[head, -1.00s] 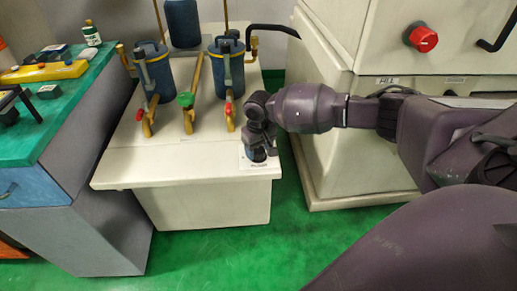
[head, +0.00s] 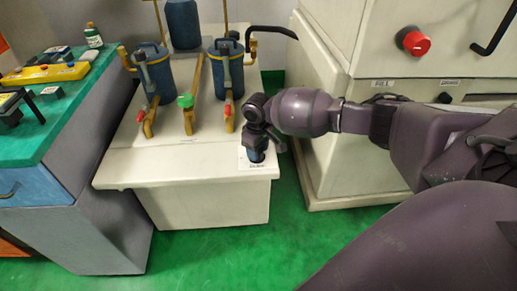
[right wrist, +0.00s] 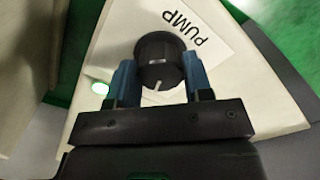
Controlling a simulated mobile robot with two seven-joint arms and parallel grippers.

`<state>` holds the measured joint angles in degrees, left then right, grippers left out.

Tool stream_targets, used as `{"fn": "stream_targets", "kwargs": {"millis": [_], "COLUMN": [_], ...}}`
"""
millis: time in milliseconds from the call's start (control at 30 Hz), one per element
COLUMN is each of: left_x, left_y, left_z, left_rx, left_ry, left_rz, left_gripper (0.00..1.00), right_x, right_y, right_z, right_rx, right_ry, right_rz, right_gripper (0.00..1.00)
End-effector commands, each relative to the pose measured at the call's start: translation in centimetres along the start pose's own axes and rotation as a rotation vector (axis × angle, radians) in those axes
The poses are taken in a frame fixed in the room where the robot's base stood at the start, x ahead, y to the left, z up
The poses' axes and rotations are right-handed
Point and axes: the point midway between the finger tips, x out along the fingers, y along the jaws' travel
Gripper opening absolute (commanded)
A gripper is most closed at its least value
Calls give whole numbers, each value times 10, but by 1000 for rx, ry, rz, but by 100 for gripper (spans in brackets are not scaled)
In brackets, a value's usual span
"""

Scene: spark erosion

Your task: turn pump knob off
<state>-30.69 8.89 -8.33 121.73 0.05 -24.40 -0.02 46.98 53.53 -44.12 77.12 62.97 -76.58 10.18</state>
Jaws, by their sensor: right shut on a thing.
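The pump knob (right wrist: 155,46) is a round black knob with a white pointer line, standing on a pale panel beside a white label reading PUMP (right wrist: 197,42). In the right wrist view its pointer line faces down toward my gripper's palm. My right gripper (right wrist: 160,68) is shut on the knob, one blue finger on each side. In the head view my right gripper (head: 257,155) points down at the front right corner of the white cabinet top (head: 180,168) and hides the knob. My left gripper is not in view.
Blue filter canisters (head: 228,66) with brass pipes, red handles and a green valve handle (head: 185,101) stand behind my gripper. A large machine with a red knob (head: 413,41) is at right. A green-topped bench (head: 62,110) is at left.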

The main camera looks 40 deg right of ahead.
Motion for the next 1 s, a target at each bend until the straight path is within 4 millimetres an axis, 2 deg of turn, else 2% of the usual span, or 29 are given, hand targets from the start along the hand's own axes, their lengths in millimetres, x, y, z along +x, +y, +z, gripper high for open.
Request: {"fn": "stream_targets", "kwargs": {"millis": [233,1000], "left_x": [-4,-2], "left_y": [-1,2], "left_z": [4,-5], "left_rx": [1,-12], "left_ry": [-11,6], "left_rz": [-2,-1], "left_gripper": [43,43], "right_x": [0,2], "right_y": [0,2], "right_z": [1,0], "right_rx": [-232,-947], "right_ry": [-1,-5], "right_rz": [-1,-3], "right_gripper": [22,22]}}
